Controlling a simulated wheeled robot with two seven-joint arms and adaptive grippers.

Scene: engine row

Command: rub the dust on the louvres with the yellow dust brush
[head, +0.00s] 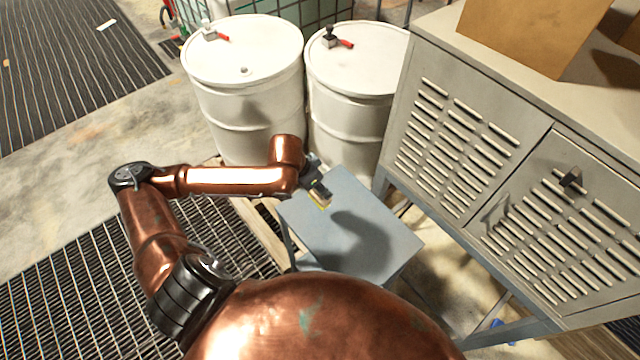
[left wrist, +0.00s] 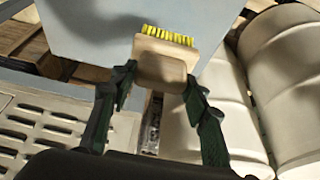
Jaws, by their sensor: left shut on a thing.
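My left gripper (head: 319,190) is above the small grey-blue table in the head view. In the left wrist view its two dark green fingers (left wrist: 158,88) are shut on the yellow dust brush (left wrist: 160,60), which has a pale wooden body and yellow bristles. The brush also shows small at the gripper's tip in the head view (head: 321,203). The louvres (head: 455,140) are rows of slots in the grey cabinet to the right, apart from the brush. More louvres (head: 570,240) are on the cabinet door with a black latch. Dust on them cannot be made out. My right gripper is not in view.
The grey-blue table (head: 385,245) stands below my left gripper, its top bare. Two white drums (head: 245,90) (head: 360,100) stand behind it. The cabinet (head: 540,130) fills the right side, with brown boxes (head: 530,30) on top. Metal grating (head: 80,300) covers floor at left.

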